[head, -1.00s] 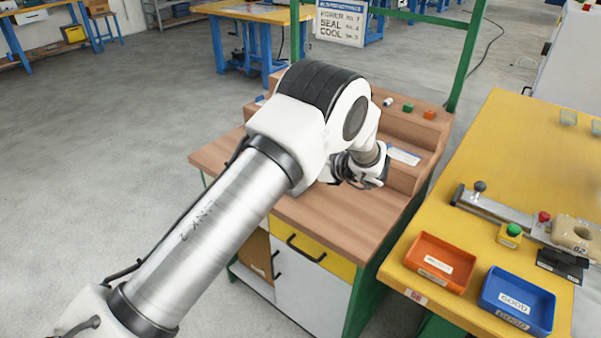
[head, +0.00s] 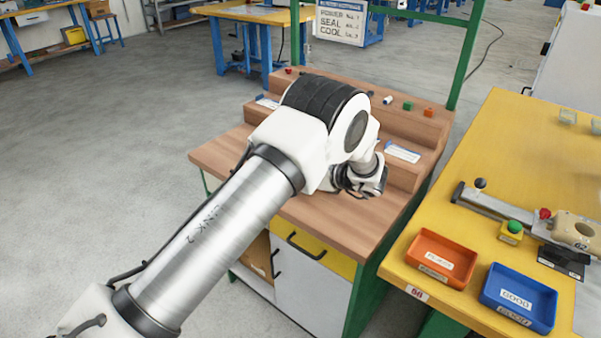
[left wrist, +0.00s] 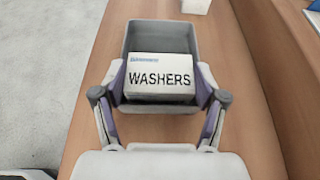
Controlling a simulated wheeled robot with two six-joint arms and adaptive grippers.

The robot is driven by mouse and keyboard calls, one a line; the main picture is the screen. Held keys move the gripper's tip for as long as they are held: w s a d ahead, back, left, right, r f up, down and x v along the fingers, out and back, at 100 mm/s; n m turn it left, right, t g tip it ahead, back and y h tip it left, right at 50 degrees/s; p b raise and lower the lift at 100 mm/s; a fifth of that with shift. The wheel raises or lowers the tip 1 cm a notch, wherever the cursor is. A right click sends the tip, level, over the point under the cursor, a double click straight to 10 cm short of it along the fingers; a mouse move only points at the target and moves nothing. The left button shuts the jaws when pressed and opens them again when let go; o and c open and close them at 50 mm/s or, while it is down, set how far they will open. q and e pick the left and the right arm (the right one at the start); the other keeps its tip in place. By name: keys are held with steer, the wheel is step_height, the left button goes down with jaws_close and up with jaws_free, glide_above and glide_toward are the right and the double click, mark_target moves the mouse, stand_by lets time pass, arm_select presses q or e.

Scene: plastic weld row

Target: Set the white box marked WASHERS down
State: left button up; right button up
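The white box marked WASHERS (left wrist: 160,78) shows in the left wrist view, its lettering upright. My left gripper (left wrist: 160,88) has a finger against each side of the box and appears shut on it. A grey open bin (left wrist: 160,37) lies behind and around the box in that view. I cannot tell whether the box rests in the bin or is held above it. In the head view my left arm reaches over the wooden workstation (head: 350,212), and its wrist hides the box and bin. My right gripper is not in view.
The workstation has a stepped back shelf with small coloured blocks (head: 408,106) and a white label (head: 402,153). To the right, a yellow table (head: 520,130) holds an orange tray (head: 440,258), a blue tray (head: 517,300) and a clamp fixture (head: 505,208). The workstation's front wood is bare.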

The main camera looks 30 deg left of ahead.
arm_select(q)
steer(key=o, duration=0.4)
steer(key=shift+s+f, duration=0.35)
steer(key=shift+f, duration=0.35)
steer(key=shift+w+d+r+p, duration=0.1)
steer(key=shift+w+r+p, duration=0.1)
steer(key=shift+r+p, duration=0.9)
steer(key=shift+w+d+f+b, duration=0.15)
steer(key=shift+d+b, duration=0.1)
steer(key=shift+d, duration=0.2)
steer(key=shift+d+f+b, duration=0.15)
steer(key=shift+d+b, duration=0.05)
steer(key=shift+d, duration=0.25)
steer(key=v, duration=1)
steer(key=shift+a+r, duration=0.1)
steer(key=shift+r, duration=0.3)
